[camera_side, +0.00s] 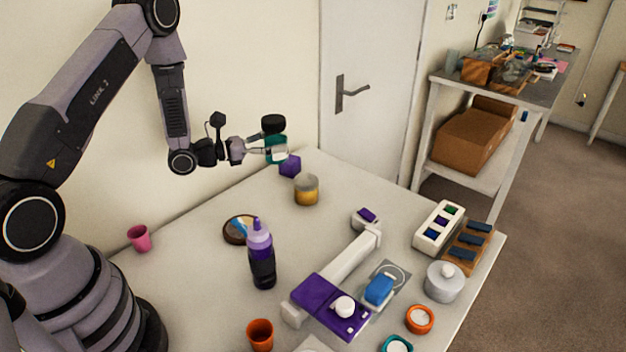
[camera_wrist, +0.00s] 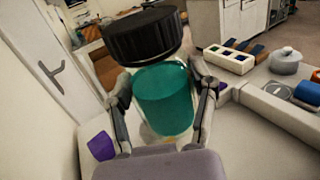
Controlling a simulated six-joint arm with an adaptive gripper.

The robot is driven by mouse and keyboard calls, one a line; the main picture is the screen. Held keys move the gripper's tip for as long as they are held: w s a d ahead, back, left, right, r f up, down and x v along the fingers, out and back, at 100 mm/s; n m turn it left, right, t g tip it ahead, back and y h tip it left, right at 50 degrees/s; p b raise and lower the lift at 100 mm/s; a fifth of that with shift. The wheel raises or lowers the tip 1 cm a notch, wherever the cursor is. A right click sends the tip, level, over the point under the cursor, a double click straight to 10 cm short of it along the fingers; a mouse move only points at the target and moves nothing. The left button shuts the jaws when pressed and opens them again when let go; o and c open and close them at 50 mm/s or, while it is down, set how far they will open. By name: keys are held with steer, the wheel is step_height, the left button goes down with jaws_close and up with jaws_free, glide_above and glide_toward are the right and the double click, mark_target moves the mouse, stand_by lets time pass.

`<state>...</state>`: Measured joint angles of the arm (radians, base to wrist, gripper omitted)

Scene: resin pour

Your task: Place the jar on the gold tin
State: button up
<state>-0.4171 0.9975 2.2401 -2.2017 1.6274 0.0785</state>
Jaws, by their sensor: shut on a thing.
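The jar (camera_wrist: 163,102) is teal with a wide black lid. In the wrist view it fills the space between the two fingers of my gripper (camera_wrist: 165,112), which is shut on it. In the side view my gripper (camera_side: 272,151) holds the jar (camera_side: 275,141) upright above the far end of the table, with its lid on top. The gold tin (camera_side: 306,190) stands on the table, lower and to the right of the jar, apart from it. In the wrist view the tin is mostly hidden behind the jar.
A purple block (camera_side: 290,165) sits on the table just beyond the gold tin. A purple bottle (camera_side: 261,255) stands nearer, beside a dark round dish (camera_side: 239,229). A white and purple device (camera_side: 335,290) lies to the right. Table space around the tin is mostly clear.

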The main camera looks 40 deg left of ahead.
steer(key=w+f, duration=0.2)
steer(key=w, duration=0.1)
steer(key=w+f, duration=0.6)
steer(key=w, duration=0.1)
steer(key=shift+a, duration=0.3)
steer(key=shift+w+f, duration=0.15)
steer(key=shift+f, duration=1.6)
steer(key=shift+f, duration=0.1)
steer(key=o, duration=1.2)
